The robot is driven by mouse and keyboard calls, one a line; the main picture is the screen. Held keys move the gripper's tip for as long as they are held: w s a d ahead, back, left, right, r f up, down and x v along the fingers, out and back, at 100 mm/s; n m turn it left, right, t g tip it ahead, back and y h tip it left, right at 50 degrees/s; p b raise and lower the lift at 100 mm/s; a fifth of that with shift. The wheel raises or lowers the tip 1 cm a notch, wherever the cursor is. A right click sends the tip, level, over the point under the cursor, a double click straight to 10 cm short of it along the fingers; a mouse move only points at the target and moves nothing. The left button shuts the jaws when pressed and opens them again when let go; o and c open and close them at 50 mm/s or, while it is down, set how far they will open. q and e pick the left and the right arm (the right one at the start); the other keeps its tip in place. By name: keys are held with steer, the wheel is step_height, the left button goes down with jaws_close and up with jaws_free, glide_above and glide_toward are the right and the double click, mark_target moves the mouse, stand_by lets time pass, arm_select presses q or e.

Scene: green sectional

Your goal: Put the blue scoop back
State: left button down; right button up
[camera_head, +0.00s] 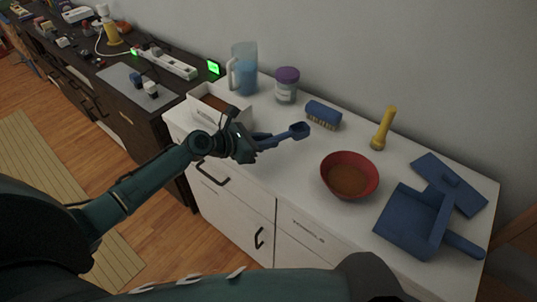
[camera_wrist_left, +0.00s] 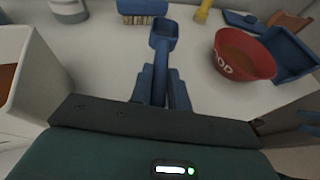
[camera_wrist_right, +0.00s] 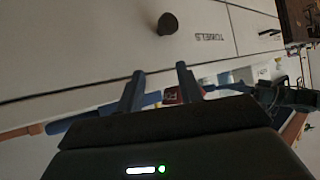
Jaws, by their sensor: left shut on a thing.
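The blue scoop (camera_head: 298,131) is held level above the white counter, its bowl pointing right and away from my left arm. My left gripper (camera_head: 262,141) is shut on its handle. In the left wrist view the scoop (camera_wrist_left: 163,38) sticks out from between the fingers (camera_wrist_left: 160,88). A white open box (camera_head: 229,114) with brown contents stands just behind and left of the gripper. A red bowl (camera_head: 349,172) with brown food is right of the scoop, apart from it. My right gripper (camera_wrist_right: 158,90) is open and empty in front of the cabinet fronts; the head view does not show its fingers.
A jug (camera_head: 243,72), a purple-lidded jar (camera_head: 287,86), a blue brush (camera_head: 323,115) and a yellow flashlight (camera_head: 383,128) stand or lie along the back. A blue dustpan (camera_head: 410,222) is at the right. The counter between scoop and bowl is clear.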

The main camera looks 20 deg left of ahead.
mark_target(266, 159)
arm_select(q)
steer(key=shift+f, duration=0.45)
step_height(266, 159, down, 3)
steer(key=shift+f+b, duration=0.15)
steer(key=shift+b, duration=0.6)
steer(key=shift+f, duration=0.25)
steer(key=c, duration=1.3)
jaws_free()
arm_select(e)
steer(key=shift+a+f, duration=0.1)
steer(key=shift+a, duration=0.2)
arm_select(q)
steer(key=shift+r, duration=0.1)
